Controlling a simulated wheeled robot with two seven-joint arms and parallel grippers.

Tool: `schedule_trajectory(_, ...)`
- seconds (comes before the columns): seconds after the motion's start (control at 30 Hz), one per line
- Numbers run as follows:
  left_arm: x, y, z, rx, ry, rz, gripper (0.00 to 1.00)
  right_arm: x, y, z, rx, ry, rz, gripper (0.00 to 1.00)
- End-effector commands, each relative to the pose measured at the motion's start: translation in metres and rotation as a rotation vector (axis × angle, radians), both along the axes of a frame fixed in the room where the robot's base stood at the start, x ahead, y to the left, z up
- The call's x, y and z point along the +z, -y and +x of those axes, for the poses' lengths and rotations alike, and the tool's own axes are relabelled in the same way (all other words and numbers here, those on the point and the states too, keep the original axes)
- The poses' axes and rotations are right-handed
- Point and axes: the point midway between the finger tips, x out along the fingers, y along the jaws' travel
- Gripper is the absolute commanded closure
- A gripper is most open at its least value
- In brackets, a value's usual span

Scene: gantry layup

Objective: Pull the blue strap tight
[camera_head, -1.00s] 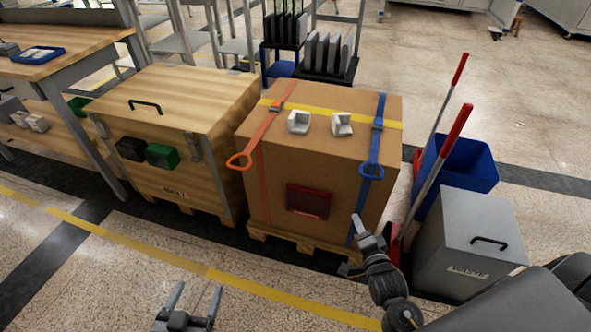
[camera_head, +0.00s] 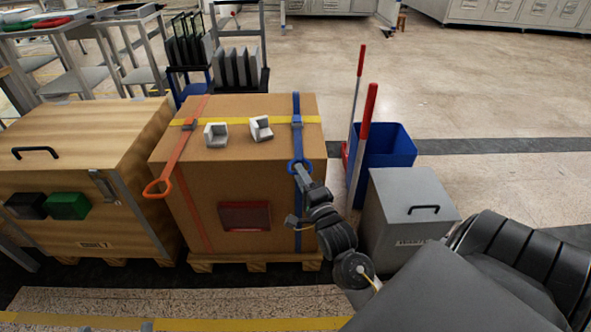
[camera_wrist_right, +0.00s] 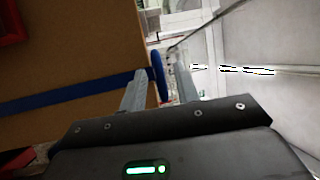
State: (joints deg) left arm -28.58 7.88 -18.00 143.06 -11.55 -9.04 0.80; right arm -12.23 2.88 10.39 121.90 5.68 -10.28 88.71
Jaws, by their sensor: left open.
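The blue strap (camera_head: 297,110) runs over the right side of the cardboard box (camera_head: 240,180) and down its front. Its blue loop handle hangs at the upper front edge. My right gripper (camera_head: 299,168) is at this loop and partly hides it. In the right wrist view the blue loop (camera_wrist_right: 157,70) lies between the two fingers of my right gripper (camera_wrist_right: 160,68), which stand apart with a gap on the right finger's side. My left gripper (camera_head: 116,328) is open; only its fingertips show at the bottom edge, away from the box.
An orange strap (camera_head: 182,145) and a yellow band (camera_head: 250,121) cross the box; two white corner pieces (camera_head: 216,135) sit on top. A wooden crate (camera_head: 90,140) stands left. A blue bin (camera_head: 387,148), red-handled tools (camera_head: 362,140) and a grey box (camera_head: 405,215) stand right.

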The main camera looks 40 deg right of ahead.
Motion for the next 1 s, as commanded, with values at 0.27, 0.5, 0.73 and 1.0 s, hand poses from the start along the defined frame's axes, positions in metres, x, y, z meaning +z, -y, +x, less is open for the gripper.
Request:
schedule_trajectory(0.27, 0.008, -0.001, -0.001, 0.000, 0.062, -0.037, 0.25, 0.005, 0.008, 0.031, 0.000, 0.000, -0.001, 0.69)
schedule_trajectory(0.5, 0.010, -0.002, -0.001, 0.001, 0.070, -0.042, 0.25, 0.006, 0.009, 0.034, 0.000, -0.001, -0.001, 0.69)
schedule_trajectory(0.73, 0.010, -0.002, -0.001, 0.001, 0.070, -0.041, 0.25, 0.006, 0.009, 0.034, 0.000, -0.001, -0.001, 0.84)
schedule_trajectory(1.0, 0.009, -0.002, -0.001, 0.002, 0.069, -0.041, 0.25, 0.008, 0.009, 0.034, 0.000, 0.004, -0.002, 1.00)
